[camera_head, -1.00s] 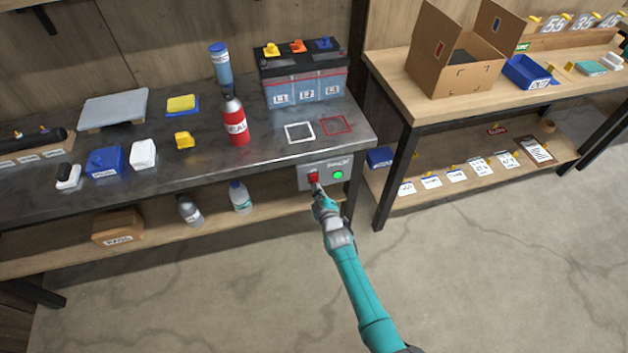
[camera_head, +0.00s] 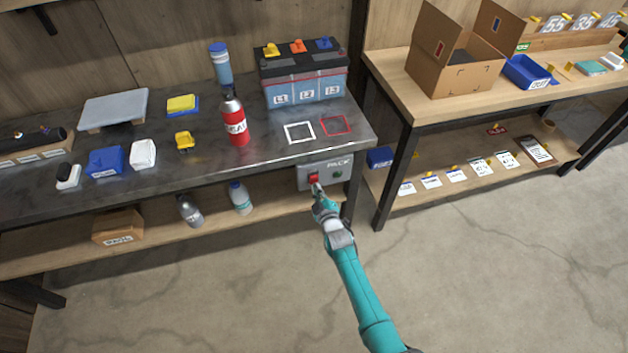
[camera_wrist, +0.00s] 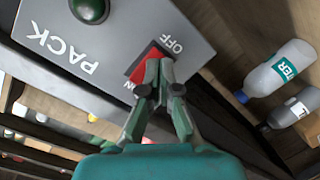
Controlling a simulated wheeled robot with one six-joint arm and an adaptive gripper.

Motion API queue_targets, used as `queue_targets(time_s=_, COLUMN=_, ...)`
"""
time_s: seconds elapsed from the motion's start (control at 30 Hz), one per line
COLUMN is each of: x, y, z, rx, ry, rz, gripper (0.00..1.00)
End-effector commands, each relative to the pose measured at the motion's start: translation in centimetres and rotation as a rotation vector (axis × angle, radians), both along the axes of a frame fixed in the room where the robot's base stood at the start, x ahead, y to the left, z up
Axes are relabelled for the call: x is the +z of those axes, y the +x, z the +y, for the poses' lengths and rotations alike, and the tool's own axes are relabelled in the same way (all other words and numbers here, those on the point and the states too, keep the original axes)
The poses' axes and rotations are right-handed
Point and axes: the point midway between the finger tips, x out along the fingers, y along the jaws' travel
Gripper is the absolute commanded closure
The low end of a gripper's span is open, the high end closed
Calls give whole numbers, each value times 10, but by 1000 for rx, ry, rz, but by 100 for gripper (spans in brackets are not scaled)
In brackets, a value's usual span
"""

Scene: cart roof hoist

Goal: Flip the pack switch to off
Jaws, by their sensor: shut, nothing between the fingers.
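The grey pack switch box (camera_head: 340,165) hangs at the bench's front edge, below the red square. Its red rocker switch (camera_head: 314,177) sits at the box's left, and the round lamp (camera_head: 337,174) beside it is dark green, unlit. In the wrist view, the box (camera_wrist: 130,50) carries the words PACK, ON and OFF, and the red rocker (camera_wrist: 142,66) lies between ON and OFF. My gripper (camera_wrist: 161,68) is shut and empty, its fingertips at the rocker, covering part of it. Whether they touch it is unclear. The gripper also shows in the head view (camera_head: 318,190).
A battery (camera_head: 305,82) with coloured caps and a red bottle (camera_head: 233,120) stand on the bench (camera_head: 265,150). Two bottles (camera_head: 240,198) and a cardboard box (camera_head: 118,227) are on the lower shelf. The floor in front is clear.

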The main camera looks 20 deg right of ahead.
Motion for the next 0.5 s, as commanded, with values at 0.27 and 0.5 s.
queue_targets(time_s=0.27, x=3, y=-20, z=0, rx=0, ry=0, rz=0, gripper=100)
queue_targets(time_s=0.5, x=6, y=-36, z=0, rx=0, ry=0, rz=0, gripper=100)
